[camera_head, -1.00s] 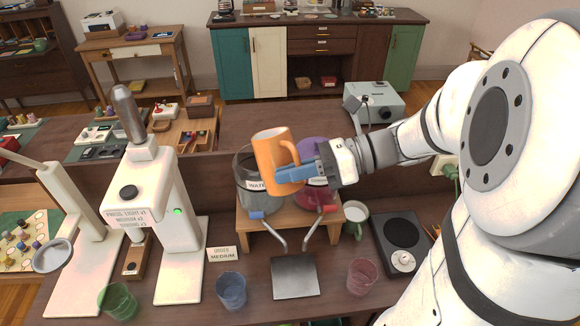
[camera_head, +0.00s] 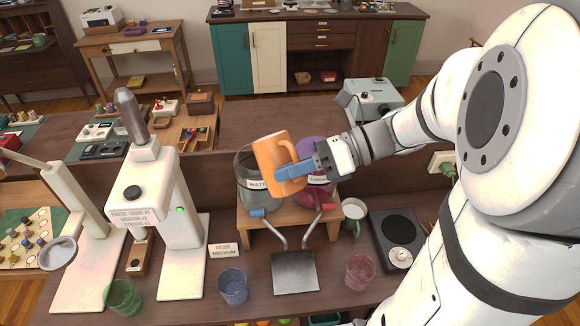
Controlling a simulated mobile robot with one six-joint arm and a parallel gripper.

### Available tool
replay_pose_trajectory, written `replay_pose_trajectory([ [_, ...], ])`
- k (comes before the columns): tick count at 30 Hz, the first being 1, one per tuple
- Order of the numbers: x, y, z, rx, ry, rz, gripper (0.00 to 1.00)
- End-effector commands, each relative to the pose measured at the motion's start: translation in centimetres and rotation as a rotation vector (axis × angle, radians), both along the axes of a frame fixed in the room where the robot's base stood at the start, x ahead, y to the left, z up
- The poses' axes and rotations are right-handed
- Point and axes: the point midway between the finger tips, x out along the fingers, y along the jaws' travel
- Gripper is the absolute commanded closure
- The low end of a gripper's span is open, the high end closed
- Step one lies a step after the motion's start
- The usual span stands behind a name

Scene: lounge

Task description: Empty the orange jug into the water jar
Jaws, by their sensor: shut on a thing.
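The orange jug (camera_head: 272,158) is held in the air in front of the water jar, tilted with its top leaning to the left. My gripper (camera_head: 292,174), with blue fingers, is shut on the jug at its handle side, reaching in from the right. The clear water jar (camera_head: 247,190) stands on a small wooden stand (camera_head: 252,221), its label partly hidden by the jug. The jug covers part of the jar's rim. I cannot see inside the jug or any stream from it.
A purple-topped jar (camera_head: 312,150) stands beside the water jar on the stand. Two taps hang over a grey plate (camera_head: 295,272). Blue (camera_head: 233,288), green (camera_head: 123,297) and red (camera_head: 360,272) glasses stand at the front. A white press machine (camera_head: 160,200) stands left.

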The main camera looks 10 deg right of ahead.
Motion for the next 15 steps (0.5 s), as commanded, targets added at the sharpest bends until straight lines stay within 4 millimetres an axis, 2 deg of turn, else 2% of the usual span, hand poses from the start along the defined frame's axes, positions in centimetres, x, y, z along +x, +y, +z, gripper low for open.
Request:
replay_pose_trajectory([
  [10, 0.30, 0.16, 1.11, -0.047, 0.092, 0.001, 1.00],
  [15, 0.41, 0.18, 0.34, -0.061, 0.119, 0.000, 1.00],
])
